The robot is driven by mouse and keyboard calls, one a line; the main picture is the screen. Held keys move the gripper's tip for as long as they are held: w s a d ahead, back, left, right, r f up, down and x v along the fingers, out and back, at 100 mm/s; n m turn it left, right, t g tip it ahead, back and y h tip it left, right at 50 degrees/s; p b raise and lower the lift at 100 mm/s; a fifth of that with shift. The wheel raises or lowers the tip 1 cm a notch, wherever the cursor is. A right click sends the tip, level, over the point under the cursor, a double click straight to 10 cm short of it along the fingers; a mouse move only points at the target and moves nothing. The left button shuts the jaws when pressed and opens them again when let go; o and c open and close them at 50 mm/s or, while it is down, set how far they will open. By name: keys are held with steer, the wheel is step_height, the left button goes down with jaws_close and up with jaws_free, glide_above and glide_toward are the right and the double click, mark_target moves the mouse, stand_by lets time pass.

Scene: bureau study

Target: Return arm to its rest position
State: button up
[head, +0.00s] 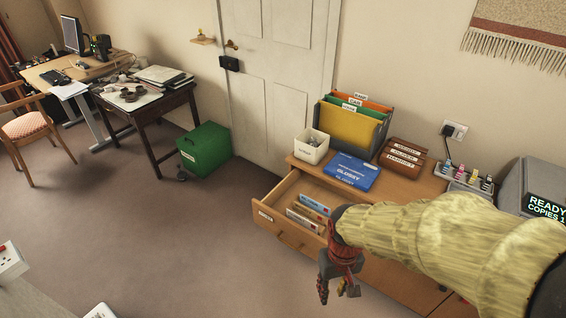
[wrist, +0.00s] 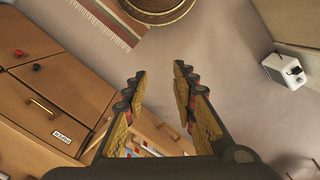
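My gripper (head: 338,290) hangs at the end of my yellow-covered arm in the head view, in front of the wooden cabinet (head: 408,200). It points down beside the open drawer (head: 264,216). In the wrist view my gripper (wrist: 157,80) has its two fingers spread apart with nothing between them. Carpet shows past the fingertips. My arm hides part of the cabinet and part of the drawer.
The drawer stands pulled out and holds several boxes (head: 305,217). On the cabinet are a blue GLOSSY pack (head: 350,171), a white bin (head: 311,147), a file holder (head: 352,127) and a printer (head: 535,190). Open carpet (head: 190,240) lies to the left.

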steer(key=s+d+r+m+t, duration=0.1)
steer(key=s+d+r+t, duration=0.1)
steer(key=r, duration=0.8)
steer(key=s+d+r+m+t, duration=0.1)
steer(key=d+r+t, duration=0.3)
steer(key=r, duration=0.7)
steer(key=shift+s+d+r, duration=0.15)
steer(key=shift+s, duration=0.55)
